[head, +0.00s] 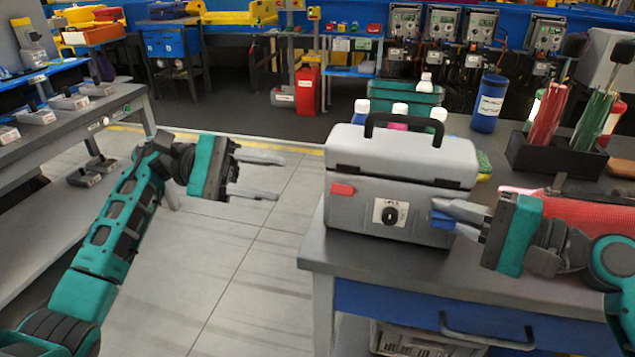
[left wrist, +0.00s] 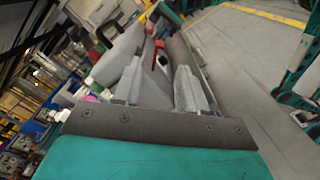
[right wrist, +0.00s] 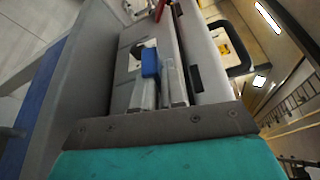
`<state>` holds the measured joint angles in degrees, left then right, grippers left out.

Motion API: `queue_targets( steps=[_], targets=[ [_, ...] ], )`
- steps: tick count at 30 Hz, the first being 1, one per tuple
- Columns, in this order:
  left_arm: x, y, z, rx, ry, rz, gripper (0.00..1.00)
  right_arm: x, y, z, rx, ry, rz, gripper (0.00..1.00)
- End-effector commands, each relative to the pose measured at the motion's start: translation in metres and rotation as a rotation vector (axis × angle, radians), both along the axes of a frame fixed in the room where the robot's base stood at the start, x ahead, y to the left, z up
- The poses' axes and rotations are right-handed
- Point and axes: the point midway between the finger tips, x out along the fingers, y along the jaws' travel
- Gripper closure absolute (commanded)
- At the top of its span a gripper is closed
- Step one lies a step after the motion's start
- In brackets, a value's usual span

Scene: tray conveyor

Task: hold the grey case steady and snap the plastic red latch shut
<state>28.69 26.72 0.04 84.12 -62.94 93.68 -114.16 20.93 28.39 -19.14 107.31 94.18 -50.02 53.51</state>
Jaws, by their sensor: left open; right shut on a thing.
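The grey case (head: 395,165) stands upright on the workbench, its lid down and its black handle on top. The red latch (head: 342,189) is at the left of its front, below the lid seam; I cannot tell its exact angle. It also shows in the left wrist view (left wrist: 158,58). A blue latch (head: 442,219) is at the right of the front. My right gripper (head: 452,214) is shut on the blue latch, which shows at its fingertips in the right wrist view (right wrist: 150,62). My left gripper (head: 280,178) is open and empty, left of the case and apart from it.
The workbench (head: 318,250) has a front edge just before the case. Bottles and a green bin (head: 405,98) stand behind it. A black holder (head: 560,160) with red and green tools is at the right. Free floor lies left of the bench.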

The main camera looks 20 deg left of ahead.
Motion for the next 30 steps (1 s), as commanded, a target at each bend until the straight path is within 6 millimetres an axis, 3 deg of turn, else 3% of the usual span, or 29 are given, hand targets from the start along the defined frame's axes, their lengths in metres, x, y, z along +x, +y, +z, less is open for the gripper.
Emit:
queue_targets(
  steps=[1, 18, 24, 30],
  targets=[
    [0.000, -0.004, -0.001, -0.001, -0.001, -0.002, 0.58, -0.001, 0.000, -0.011, -0.015, 0.020, 0.005, 1.00],
    [-0.003, -0.102, -0.001, -0.001, 0.002, -0.003, 0.58, -0.001, 0.000, -0.011, -0.015, 0.020, 0.005, 1.00],
    [-0.002, -0.117, -0.001, 0.000, 0.002, 0.000, 0.58, -0.001, 0.000, -0.011, -0.015, 0.020, 0.005, 1.00],
    [-0.003, -0.118, -0.001, 0.001, 0.002, -0.001, 0.58, -0.001, 0.000, -0.011, -0.015, 0.020, 0.005, 1.00]
  ],
)
